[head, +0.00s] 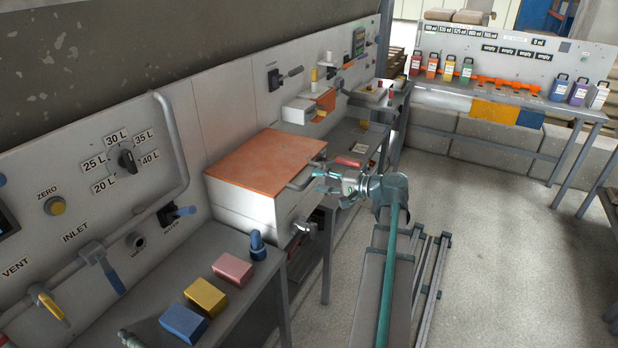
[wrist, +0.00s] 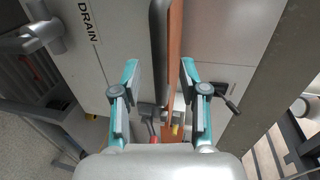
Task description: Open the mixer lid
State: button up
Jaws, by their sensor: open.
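The mixer lid (head: 265,157) is a flat orange-brown panel lying closed on the white mixer box (head: 240,205). A grey bar handle (head: 305,175) sits at its front edge. My gripper (head: 322,182) is open at the front of the mixer, close to the handle. In the wrist view, my open gripper (wrist: 160,75) has teal fingers either side of the dark handle (wrist: 158,45) and the lid's thin orange edge (wrist: 175,60). Neither finger visibly touches the handle; its exact depth between them is hard to tell.
A drain valve (head: 304,229) sticks out below the lid on the mixer's front. Pink (head: 232,268), yellow (head: 205,296) and blue (head: 183,323) blocks lie on the near bench. A wall panel with knobs and pipes stands behind. The floor to the right is mostly clear.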

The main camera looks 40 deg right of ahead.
aim_at(309, 177)
jog(key=shift+p+x, duration=0.5)
jog(key=shift+x, duration=1.85)
grip_shut()
